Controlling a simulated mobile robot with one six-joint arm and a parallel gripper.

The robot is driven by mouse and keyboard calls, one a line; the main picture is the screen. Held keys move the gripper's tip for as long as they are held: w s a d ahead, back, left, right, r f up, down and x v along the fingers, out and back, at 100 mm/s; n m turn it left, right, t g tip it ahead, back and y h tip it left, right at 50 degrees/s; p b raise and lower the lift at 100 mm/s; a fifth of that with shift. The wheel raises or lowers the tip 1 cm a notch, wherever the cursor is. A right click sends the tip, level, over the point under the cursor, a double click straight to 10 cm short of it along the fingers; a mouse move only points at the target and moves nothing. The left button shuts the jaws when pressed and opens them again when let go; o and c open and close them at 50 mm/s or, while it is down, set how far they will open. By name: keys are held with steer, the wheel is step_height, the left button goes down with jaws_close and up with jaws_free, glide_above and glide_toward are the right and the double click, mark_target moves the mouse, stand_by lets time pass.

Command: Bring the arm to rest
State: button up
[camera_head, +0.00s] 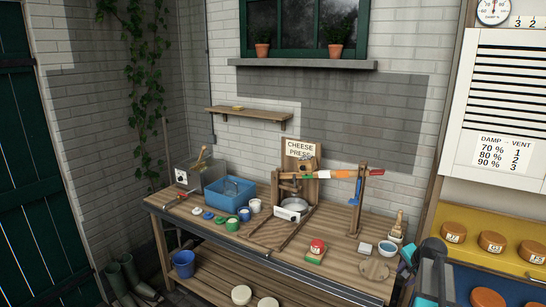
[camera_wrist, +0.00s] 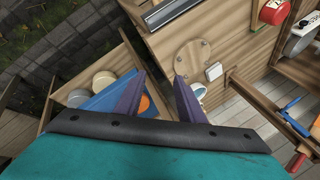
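My gripper (camera_wrist: 160,80) shows in the wrist view as two purple fingers standing apart, with nothing held between them. Behind the fingers, at a distance, are the wooden bench top and a blue surface with an orange round thing (camera_wrist: 145,103). In the head view, part of my arm (camera_head: 432,262), dark grey and teal, is at the lower right, in front of the bench's right end.
Cheese wheels (camera_head: 491,241) sit on yellow and blue shelves at right. A blue bucket (camera_head: 183,263) stands on the lower shelf.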

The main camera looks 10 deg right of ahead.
steer(key=s+a+f+n+g+y, duration=0.1)
steer(key=s+a+f+n+g, duration=0.3)
steer(key=a+f, duration=0.9)
steer(key=s+a+f+n+g+y, duration=0.1)
steer(key=s+a+f+n+y, duration=0.15)
steer(key=s+a+f, duration=0.7)
steer(key=s+a+f+n+g+h, duration=0.1)
steer(key=s+a+f+n+g, duration=0.15)
steer(key=s+a+f, duration=0.35)
steer(key=s+a+f+n+g, duration=0.2)
steer(key=s+a+f+n, duration=0.15)
steer(key=s+a, duration=0.55)
steer(key=s+a+f+n+g+h, duration=0.1)
steer(key=s+a+f+n+g, duration=0.2)
steer(key=s+a, duration=0.4)
step_height(320, 180, down, 14)
steer(key=t+b, duration=0.1)
steer(key=b, duration=1.2)
steer(key=shift+s+f+b, duration=0.2)
steer(key=shift+s+b, duration=0.1)
steer(key=shift+s, duration=0.05)
steer(key=shift+c, duration=0.5)
steer(key=shift+d, duration=0.1)
